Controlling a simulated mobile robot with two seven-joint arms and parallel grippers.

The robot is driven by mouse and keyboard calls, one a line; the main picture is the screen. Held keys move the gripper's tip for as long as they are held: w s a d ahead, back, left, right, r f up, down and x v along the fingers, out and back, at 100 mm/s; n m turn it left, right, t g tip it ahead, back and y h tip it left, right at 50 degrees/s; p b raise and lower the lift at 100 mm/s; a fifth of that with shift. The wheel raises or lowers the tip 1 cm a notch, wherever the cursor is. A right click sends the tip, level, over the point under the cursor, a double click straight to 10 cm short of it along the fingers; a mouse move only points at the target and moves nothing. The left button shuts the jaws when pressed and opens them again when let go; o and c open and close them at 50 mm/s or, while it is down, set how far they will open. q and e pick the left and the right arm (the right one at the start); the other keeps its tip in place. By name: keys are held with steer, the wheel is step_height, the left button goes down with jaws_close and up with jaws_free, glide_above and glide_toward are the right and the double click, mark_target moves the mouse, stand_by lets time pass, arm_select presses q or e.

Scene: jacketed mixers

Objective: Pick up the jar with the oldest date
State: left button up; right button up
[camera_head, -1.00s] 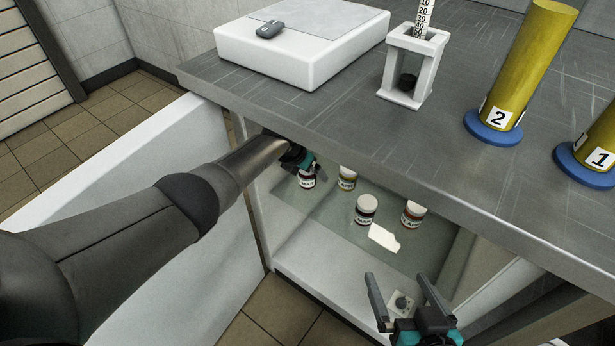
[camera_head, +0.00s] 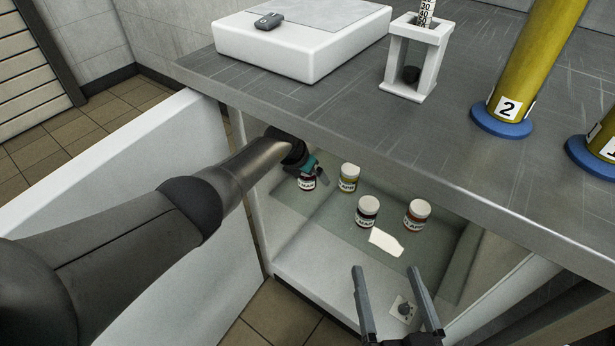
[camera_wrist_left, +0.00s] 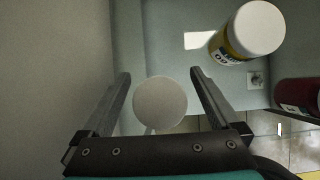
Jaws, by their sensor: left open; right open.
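Several small jars with white lids stand on a glass shelf inside the open cabinet: a dark one at the left (camera_head: 307,184), a yellow one (camera_head: 348,178), a dark one in front (camera_head: 367,211) and an orange-brown one (camera_head: 417,214). The labels are too small to read. My left gripper (camera_head: 318,174) is open at the leftmost jar. In the left wrist view, a white lid (camera_wrist_left: 160,103) lies between its spread fingers, with a gap on each side. My right gripper (camera_head: 385,270) is open and empty in front of the cabinet.
A white paper piece (camera_head: 386,242) lies on the shelf before the jars. The cabinet's left wall is close to my left gripper. The grey countertop (camera_head: 330,115) overhangs the shelf. The open white door (camera_head: 120,150) is at the left.

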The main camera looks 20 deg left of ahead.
arm_select(q)
jaws_close()
stand_by(0.8)
